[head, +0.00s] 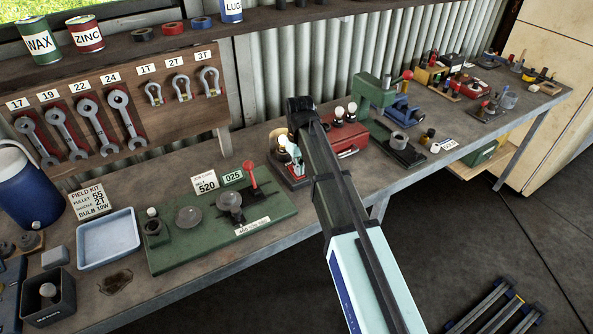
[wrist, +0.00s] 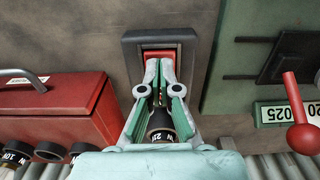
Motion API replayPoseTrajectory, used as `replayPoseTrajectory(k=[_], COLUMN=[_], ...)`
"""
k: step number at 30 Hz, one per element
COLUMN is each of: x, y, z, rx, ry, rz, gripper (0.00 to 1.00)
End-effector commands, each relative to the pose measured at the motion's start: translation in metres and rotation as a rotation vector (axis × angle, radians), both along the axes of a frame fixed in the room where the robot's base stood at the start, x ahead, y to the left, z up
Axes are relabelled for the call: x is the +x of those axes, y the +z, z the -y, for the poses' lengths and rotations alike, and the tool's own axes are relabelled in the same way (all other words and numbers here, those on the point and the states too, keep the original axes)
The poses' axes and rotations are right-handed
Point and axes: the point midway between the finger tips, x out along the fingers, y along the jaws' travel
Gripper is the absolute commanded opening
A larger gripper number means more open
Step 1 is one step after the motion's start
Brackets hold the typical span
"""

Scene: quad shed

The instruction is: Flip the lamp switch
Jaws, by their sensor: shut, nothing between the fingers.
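In the wrist view a red rocker switch (wrist: 158,54) sits in a dark grey housing (wrist: 196,48) on the bench. The fingertips of my gripper (wrist: 160,68) are shut and empty, right at the rocker's edge and covering part of it. I cannot tell whether they touch it or which way it is tipped. A dark-based bulb (wrist: 160,128) with a label shows behind the fingers in the wrist view.
The green board (head: 190,250) with a red-knobbed lever (head: 250,172) lies close on the left. The red box (head: 347,139) and a green press (head: 375,92) stand on the right. A blue tray (head: 108,238) is farther left.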

Motion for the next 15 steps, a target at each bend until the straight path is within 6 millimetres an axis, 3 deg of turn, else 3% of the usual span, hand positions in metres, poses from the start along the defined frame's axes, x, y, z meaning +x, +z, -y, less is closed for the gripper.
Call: replayPoseTrajectory(k=[15], x=[0.000], y=[0.036], z=[0.000], rx=[0.000], ry=[0.000], rz=[0.000], gripper=[0.00])
